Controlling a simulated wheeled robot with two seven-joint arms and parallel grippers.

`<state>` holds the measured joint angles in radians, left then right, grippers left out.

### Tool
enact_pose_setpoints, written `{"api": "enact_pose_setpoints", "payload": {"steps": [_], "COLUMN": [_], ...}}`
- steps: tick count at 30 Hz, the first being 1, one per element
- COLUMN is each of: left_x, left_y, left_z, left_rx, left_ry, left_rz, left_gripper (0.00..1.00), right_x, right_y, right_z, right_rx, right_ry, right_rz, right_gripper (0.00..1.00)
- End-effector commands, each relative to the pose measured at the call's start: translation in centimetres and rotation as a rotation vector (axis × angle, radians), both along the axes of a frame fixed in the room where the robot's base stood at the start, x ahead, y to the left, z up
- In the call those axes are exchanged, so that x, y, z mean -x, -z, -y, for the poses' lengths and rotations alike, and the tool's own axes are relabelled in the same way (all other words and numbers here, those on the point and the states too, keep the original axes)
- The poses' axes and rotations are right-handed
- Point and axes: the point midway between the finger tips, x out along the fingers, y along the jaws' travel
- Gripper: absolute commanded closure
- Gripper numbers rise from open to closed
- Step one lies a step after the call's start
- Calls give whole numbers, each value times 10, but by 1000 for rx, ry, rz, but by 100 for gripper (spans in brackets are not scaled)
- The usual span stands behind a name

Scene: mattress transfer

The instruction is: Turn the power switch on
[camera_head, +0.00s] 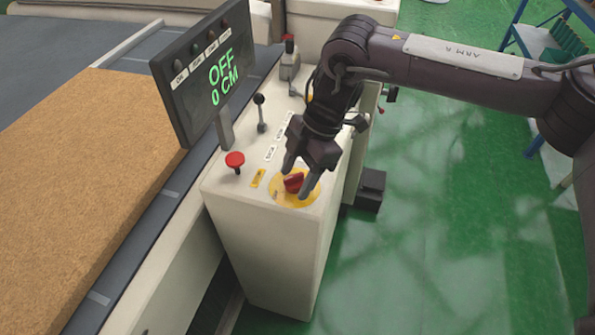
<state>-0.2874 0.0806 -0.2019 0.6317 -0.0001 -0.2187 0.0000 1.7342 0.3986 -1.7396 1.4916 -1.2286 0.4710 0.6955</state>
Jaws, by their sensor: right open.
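The red power switch (294,182) sits on a yellow round plate (283,198) at the near end of the white control console's top (233,194). My right gripper (298,180) is open, pointing down, with its fingers on either side of the red switch. I cannot tell whether the fingers touch it. The display (205,75) on the console reads "OFF" and "0 CM" in green. My left gripper is not in view.
A brown mattress slab (80,170) lies on the conveyor at left. Open green floor (440,230) is at right, with a blue shelf (520,35) beyond.

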Motion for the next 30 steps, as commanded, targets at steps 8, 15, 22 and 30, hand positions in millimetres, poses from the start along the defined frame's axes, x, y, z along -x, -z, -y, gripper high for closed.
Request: {"api": "enact_pose_setpoints", "payload": {"steps": [8, 15, 22, 30], "left_x": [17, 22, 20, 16], "left_y": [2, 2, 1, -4], "left_z": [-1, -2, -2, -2], "left_rx": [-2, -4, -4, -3], "left_ry": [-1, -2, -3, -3], "left_rz": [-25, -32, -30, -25], "left_gripper": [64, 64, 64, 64], "right_x": [0, 0, 0, 2], "right_y": [0, 0, -1, -1], "right_z": [0, 0, 0, 0], "right_rx": [0, -1, -4, -6], "right_ry": [0, 3, 58, 244], "right_rz": [0, -1, -1, -3], "right_gripper": [74, 88, 88, 88]}}
